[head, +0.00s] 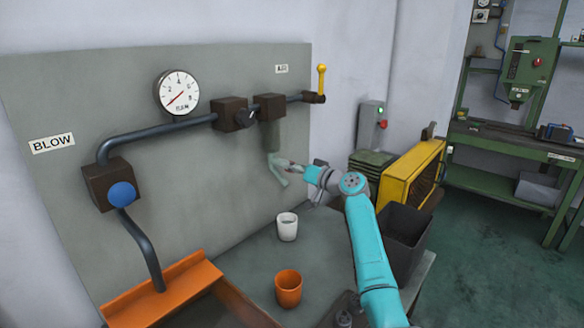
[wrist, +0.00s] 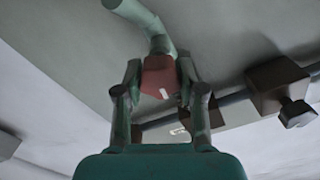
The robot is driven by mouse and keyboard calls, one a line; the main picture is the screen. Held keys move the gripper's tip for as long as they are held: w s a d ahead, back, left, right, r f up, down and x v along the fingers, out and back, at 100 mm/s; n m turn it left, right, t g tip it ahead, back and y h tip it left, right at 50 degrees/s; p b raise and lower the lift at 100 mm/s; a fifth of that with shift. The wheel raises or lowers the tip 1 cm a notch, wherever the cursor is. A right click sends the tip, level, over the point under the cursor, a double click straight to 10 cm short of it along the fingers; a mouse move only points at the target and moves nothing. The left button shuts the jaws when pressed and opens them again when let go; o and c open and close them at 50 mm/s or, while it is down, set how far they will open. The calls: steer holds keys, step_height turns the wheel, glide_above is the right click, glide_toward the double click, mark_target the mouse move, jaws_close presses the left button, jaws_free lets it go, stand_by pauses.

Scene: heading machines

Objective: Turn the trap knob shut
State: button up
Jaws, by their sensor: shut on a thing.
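The trap (head: 270,130) hangs from the dark block on the pipe beneath the AIR label, with a pale green drain spout (head: 277,172) bending down below it. In the wrist view the trap knob (wrist: 158,76) is dark red with a short white mark, and it sits between my two fingers. My gripper (head: 288,164) reaches in from the right just under the trap bowl and is shut on the knob. In the head view the knob is hidden behind my fingers. The spout also shows above the knob in the wrist view (wrist: 150,22).
The pipe carries a gauge (head: 178,91), a dark valve block (head: 234,114), a yellow lever (head: 321,80) and a blue knob (head: 122,195). A white cup (head: 287,227) and an orange cup (head: 288,288) stand on the bench below. An orange tray (head: 165,295) is at the left.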

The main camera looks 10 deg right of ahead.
steer(key=shift+f+n, duration=0.1)
steer(key=shift+n, duration=0.4)
steer(key=o, duration=1.2)
steer(key=shift+c, duration=0.2)
steer(key=v, duration=1.2)
